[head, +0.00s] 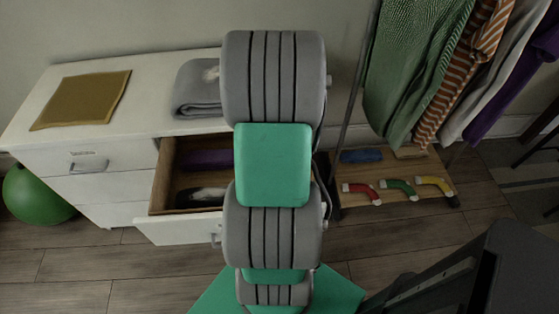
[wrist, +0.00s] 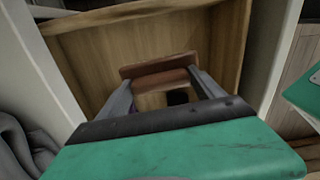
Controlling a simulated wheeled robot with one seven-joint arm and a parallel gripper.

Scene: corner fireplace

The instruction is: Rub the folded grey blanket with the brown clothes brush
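The folded grey blanket (head: 198,98) lies on top of the white dresser, with a whitish patch on its upper face; part of it is behind my arm in the head view. A grey fold of it shows at the lower left of the wrist view (wrist: 22,150). My gripper (wrist: 160,80) is hidden behind my arm in the head view. In the wrist view its two fingers stand apart, with the brown clothes brush (wrist: 160,63) across their tips and a finger against each side. The open wooden drawer (wrist: 90,62) is behind the brush.
The open drawer (head: 163,172) also holds a purple item (head: 208,160) and a dark item with a white top (head: 203,194). A mustard cloth (head: 82,100) lies on the dresser's left. A green ball (head: 38,193) is on the floor. Clothes (head: 415,75) hang at right.

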